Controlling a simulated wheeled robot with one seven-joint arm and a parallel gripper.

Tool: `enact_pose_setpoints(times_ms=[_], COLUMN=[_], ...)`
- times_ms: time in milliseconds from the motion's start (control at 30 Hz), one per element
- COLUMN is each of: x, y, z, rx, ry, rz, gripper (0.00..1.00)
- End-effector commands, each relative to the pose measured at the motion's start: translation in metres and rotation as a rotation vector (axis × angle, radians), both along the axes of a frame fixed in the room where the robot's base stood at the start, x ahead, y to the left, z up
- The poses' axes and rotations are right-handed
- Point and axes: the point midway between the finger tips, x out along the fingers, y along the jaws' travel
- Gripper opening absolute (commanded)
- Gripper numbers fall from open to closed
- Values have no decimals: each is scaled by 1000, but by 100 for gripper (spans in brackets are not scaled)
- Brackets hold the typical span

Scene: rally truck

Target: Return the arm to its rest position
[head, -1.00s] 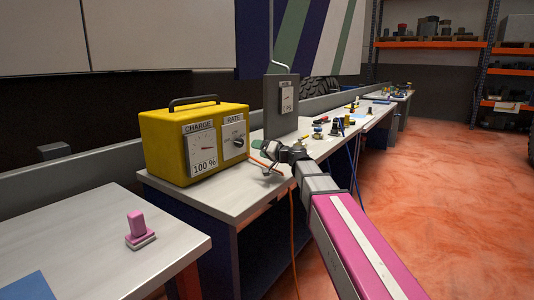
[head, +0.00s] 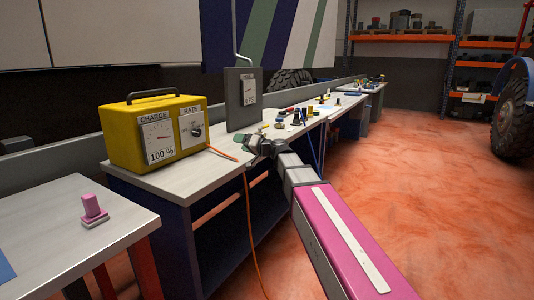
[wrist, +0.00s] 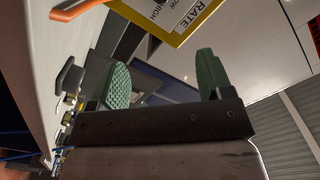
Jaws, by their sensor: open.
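My gripper (head: 246,142) is at the end of my pink and grey arm, near the right edge of the workbench, just right of the yellow charger. In the wrist view its two green textured finger pads (wrist: 160,82) stand wide apart with nothing between them. The arm reaches forward from the lower right of the head view. The fingers are small and partly hidden by the wrist in the head view.
A grey panel (head: 240,98) stands behind my gripper. A pink object (head: 93,210) sits on the near table. The floor at right is clear.

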Motion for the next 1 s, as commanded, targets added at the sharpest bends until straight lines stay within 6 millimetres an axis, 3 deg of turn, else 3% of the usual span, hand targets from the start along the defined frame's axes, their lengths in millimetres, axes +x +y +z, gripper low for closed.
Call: enact_pose_setpoints(times_ms=[367,567,767,1000], x=[-17,-35,-68,-140], y=[-21,-42,-81,-162], z=[-61,-112,-187,-300], rx=[-138,-257,-443,-768], ry=[87,171,314,589], rz=[8,9,0,-53], gripper=[73,73,73,73])
